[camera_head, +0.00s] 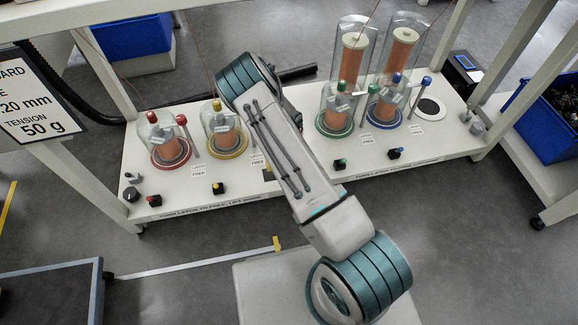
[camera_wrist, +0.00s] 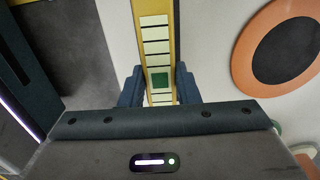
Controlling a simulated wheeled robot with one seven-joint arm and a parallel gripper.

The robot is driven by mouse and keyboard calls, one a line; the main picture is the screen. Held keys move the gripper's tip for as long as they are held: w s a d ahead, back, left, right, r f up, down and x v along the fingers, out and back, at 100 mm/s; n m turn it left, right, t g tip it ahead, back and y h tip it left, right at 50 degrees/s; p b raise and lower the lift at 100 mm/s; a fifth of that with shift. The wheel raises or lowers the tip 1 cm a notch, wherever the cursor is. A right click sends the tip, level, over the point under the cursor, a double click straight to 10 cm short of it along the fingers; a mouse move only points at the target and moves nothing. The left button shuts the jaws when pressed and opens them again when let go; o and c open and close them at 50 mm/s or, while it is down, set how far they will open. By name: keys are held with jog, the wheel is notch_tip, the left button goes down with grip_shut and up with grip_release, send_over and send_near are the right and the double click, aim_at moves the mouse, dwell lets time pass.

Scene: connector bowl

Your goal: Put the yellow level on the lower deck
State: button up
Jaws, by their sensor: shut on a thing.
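The yellow level (camera_wrist: 154,35) shows in the wrist view as a long yellow-edged bar with pale panels and a green square near my gripper. My gripper (camera_wrist: 159,92) is shut on it, one dark finger on each side. The far end of the level runs out of the top of the picture. In the head view my arm covers the middle, and I cannot make out the gripper or the level there. The white deck (camera_head: 290,187) lies low between the frame's posts in the head view.
Clear domes with copper-coloured spools stand on the deck, with red (camera_head: 170,140), yellow (camera_head: 225,133), green (camera_head: 335,112) and blue (camera_head: 388,108) bases. Small knobs line its front edge. A blue bin (camera_head: 545,125) stands at right. In the wrist view an orange ring (camera_wrist: 246,55) lies right of the level.

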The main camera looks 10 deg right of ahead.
jog(key=shift+f+b, duration=0.95)
jog(key=shift+f, duration=1.05)
jog(key=shift+f, duration=0.15)
jog(key=o, duration=1.1)
